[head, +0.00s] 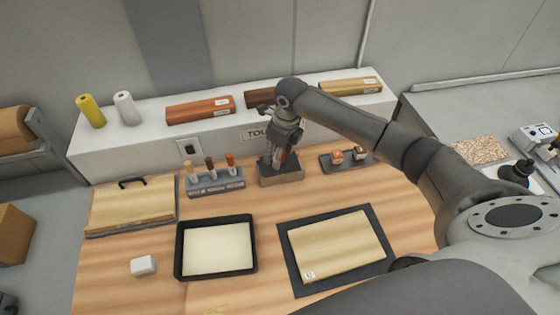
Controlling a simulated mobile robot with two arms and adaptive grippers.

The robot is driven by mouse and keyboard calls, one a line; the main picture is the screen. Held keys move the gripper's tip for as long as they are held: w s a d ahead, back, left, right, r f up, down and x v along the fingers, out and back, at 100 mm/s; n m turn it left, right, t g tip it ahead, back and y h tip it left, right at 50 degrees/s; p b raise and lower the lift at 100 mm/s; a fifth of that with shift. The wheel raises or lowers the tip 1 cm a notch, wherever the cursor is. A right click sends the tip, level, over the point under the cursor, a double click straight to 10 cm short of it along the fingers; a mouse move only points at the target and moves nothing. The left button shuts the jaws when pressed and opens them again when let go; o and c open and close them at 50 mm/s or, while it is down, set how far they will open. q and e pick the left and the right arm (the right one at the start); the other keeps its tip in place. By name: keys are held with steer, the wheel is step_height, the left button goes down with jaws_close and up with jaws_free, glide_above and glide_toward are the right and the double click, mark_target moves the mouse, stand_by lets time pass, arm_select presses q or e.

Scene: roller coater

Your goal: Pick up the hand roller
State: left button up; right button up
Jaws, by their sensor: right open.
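My right gripper (279,158) reaches in from the right and points down over a small dark stand (281,179) at the back of the wooden table. The gripper is open. Its fingers are just above or around something slim with a reddish part, standing at the stand. This may be the hand roller, but the gripper hides most of it, and I cannot tell whether the fingers touch it. My left gripper is not in view.
A rack of small rollers or tools (214,182) stands left of the stand, and a small tray with two jars (345,158) right of it. In front are a black tray (178,250), a board on a dark mat (377,219) and a white block (143,265). A white ledge (240,104) runs behind.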

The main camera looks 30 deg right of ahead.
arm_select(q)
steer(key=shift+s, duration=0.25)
arm_select(e)
steer(key=shift+c, duration=0.3)
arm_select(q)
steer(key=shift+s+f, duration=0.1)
arm_select(e)
jaws_close()
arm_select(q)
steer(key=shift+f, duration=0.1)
arm_select(e)
steer(key=shift+r, duration=0.1)
steer(key=shift+w+r+b, duration=0.1)
steer(key=shift+r+b, duration=0.65)
steer(key=shift+b, duration=0.2)
arm_select(q)
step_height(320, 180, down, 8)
steer(key=b, duration=0.6)
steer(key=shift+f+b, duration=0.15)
steer(key=shift+b, duration=0.15)
arm_select(e)
steer(key=s+a+r, duration=0.5)
steer(key=s+r, duration=0.6)
steer(key=s, duration=0.2)
steer(key=shift+s+r, duration=0.15)
steer(key=shift+r, duration=0.05)
